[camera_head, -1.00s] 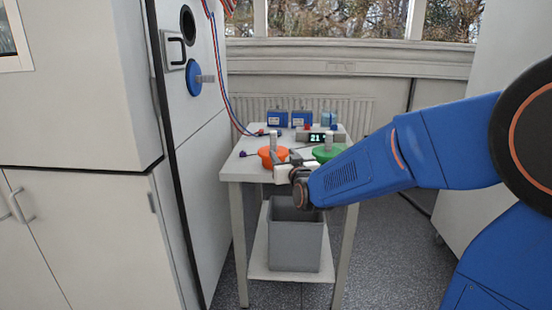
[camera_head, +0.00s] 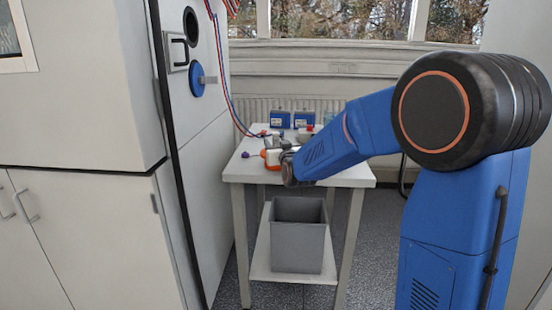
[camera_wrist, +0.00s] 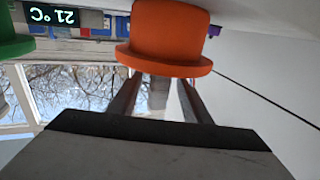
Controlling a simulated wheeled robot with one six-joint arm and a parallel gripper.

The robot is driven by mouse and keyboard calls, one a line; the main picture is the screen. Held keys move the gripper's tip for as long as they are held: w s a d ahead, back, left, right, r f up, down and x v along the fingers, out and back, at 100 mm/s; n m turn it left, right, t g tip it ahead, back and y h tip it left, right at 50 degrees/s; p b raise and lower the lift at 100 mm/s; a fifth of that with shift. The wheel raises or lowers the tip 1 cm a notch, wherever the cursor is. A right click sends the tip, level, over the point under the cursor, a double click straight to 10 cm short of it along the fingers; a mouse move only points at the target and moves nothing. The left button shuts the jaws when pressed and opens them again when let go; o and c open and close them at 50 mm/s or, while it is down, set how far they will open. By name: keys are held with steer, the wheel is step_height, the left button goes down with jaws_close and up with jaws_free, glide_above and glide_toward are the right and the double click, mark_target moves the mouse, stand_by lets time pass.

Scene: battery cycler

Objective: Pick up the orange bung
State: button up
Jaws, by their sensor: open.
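The orange bung (camera_head: 272,163) is on the white table in the head view, mostly hidden behind my gripper (camera_head: 279,155). In the wrist view the orange bung (camera_wrist: 168,40) is large at top centre, with its wide flange towards me. Its grey handle (camera_wrist: 158,90) shows between the two fingers of my gripper (camera_wrist: 159,98). The fingers are apart, one on each side of the handle, with their tips close to the flange. I cannot tell whether they touch it.
Part of a green bung (camera_wrist: 12,42) and a lit display (camera_wrist: 50,15) show in the wrist view. Blue boxes (camera_head: 279,119) stand at the table's back. A grey bin (camera_head: 298,246) is on the lower shelf. A blue round plug (camera_head: 196,79) is on the cabinet at left.

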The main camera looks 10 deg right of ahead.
steer(key=shift+w+r, duration=0.15)
steer(key=shift+w, duration=0.95)
steer(key=shift+w+r, duration=0.15)
steer(key=shift+w, duration=0.9)
jaws_close()
step_height(320, 180, up, 15)
